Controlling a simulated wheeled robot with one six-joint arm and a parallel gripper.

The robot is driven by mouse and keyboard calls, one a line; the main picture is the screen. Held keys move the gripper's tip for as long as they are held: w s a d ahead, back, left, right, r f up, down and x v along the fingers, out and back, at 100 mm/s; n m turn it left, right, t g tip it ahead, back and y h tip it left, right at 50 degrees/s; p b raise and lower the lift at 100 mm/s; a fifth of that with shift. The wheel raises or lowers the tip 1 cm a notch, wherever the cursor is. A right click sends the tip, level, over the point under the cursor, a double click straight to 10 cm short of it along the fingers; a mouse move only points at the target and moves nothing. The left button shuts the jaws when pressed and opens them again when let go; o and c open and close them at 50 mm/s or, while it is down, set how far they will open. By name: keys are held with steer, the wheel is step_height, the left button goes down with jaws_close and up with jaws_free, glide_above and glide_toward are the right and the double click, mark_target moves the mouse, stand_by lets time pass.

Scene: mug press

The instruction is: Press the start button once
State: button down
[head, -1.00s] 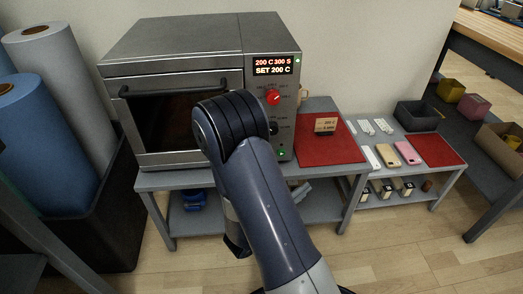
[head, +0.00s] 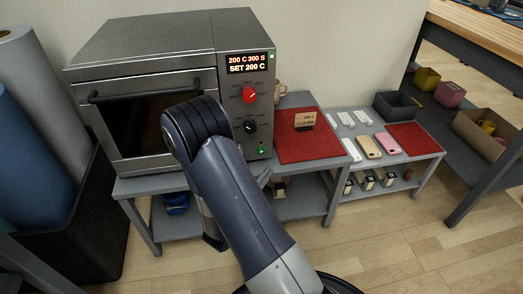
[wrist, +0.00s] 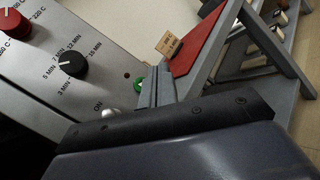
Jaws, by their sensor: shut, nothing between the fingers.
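The press is a grey metal oven-like machine (head: 140,45) with a display reading 200 C 300 S and SET 200 C. The green start button (head: 262,149) is low on its control panel and looks lit. In the wrist view the green button (wrist: 139,85) shows partly, just beside my gripper's fingers (wrist: 158,86). The fingers are shut and empty. I cannot tell whether they touch the button or are apart from it.
A red knob (head: 249,95) and a black timer knob (head: 250,126) sit above the button. A silver toggle (wrist: 110,114) is near the ON label. A red mat (head: 305,147) with a small sign (head: 305,120) lies right of the machine. A dark bin (head: 394,105) stands farther right.

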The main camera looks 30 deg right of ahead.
mark_target(261, 151)
steer(key=shift+w+d, duration=0.3)
steer(key=shift+w, duration=0.65)
steer(key=shift+w+d, duration=0.25)
steer(key=shift+w, duration=0.7)
steer(key=shift+w+d, duration=0.3)
steer(key=shift+w, duration=0.65)
steer(key=shift+w, duration=0.1)
steer(key=shift+w+d, duration=0.1)
steer(key=shift+w, duration=0.2)
steer(key=shift+w+d, duration=0.1)
steer(key=shift+w, duration=0.3)
stand_by(0.4)
steer(key=shift+s+a+b, duration=0.25)
steer(key=shift+s+b, duration=0.05)
steer(key=shift+s, duration=0.55)
